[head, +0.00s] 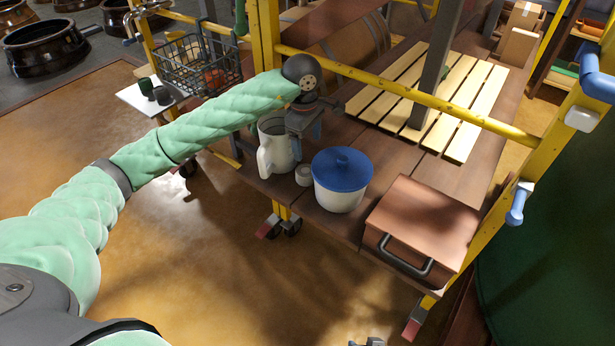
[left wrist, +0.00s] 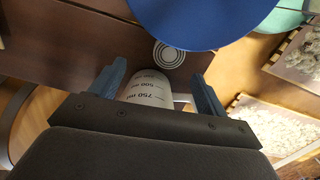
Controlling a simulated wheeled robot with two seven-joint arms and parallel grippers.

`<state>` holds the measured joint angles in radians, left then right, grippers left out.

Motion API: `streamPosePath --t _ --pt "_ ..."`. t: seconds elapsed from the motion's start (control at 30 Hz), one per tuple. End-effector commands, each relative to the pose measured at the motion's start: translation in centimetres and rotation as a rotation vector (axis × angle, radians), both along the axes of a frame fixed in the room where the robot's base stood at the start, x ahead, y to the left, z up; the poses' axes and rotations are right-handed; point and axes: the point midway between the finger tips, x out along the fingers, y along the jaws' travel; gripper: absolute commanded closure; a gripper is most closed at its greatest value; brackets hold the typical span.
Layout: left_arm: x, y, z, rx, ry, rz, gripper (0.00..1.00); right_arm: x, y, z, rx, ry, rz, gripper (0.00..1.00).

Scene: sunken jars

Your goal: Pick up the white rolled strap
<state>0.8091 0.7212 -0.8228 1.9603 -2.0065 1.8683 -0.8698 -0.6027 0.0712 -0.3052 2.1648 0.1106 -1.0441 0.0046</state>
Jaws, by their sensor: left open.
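The white rolled strap (head: 303,175) is a small roll on the brown cart shelf, between a white measuring jug (head: 275,150) and a white pot with a blue lid (head: 342,165). In the left wrist view the strap (left wrist: 168,53) shows its spiral end, beyond the fingertips. My left gripper (head: 306,136) is open and empty, above the shelf by the jug, with the strap below it. In the left wrist view the gap between its blue fingers (left wrist: 158,85) shows part of the jug (left wrist: 146,90). My right gripper is not visible.
A copper-coloured box (head: 425,222) with a dark handle stands at the shelf's right end. A slatted wooden rack (head: 470,110) lies behind. A yellow rail (head: 410,98) crosses just behind my gripper. A wire basket (head: 185,62) hangs at the left.

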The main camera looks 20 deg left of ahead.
Motion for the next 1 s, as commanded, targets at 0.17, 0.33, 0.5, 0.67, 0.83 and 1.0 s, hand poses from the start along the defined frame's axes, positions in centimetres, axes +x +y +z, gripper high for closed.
streamPosePath --t 0.17,0.33,0.5,0.67,0.83,1.0 --pt "-1.5 -0.6 -1.2 0.061 0.009 -0.062 0.24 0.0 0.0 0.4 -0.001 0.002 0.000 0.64" --pt "-1.5 -0.6 -2.8 0.060 0.010 -0.065 0.24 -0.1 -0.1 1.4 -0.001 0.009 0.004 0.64" --pt "-1.5 -0.6 -3.9 0.060 0.009 -0.064 0.24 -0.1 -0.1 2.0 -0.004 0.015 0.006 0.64" --pt "-1.6 -0.6 -5.6 0.058 0.012 -0.062 0.24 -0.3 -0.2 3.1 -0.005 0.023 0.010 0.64" --pt "-1.5 -0.6 -7.9 0.058 0.011 -0.062 0.24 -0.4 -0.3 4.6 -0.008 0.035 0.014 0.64" --pt "-1.5 -0.6 -8.7 0.058 0.007 -0.062 0.24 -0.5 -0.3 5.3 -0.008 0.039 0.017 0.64"
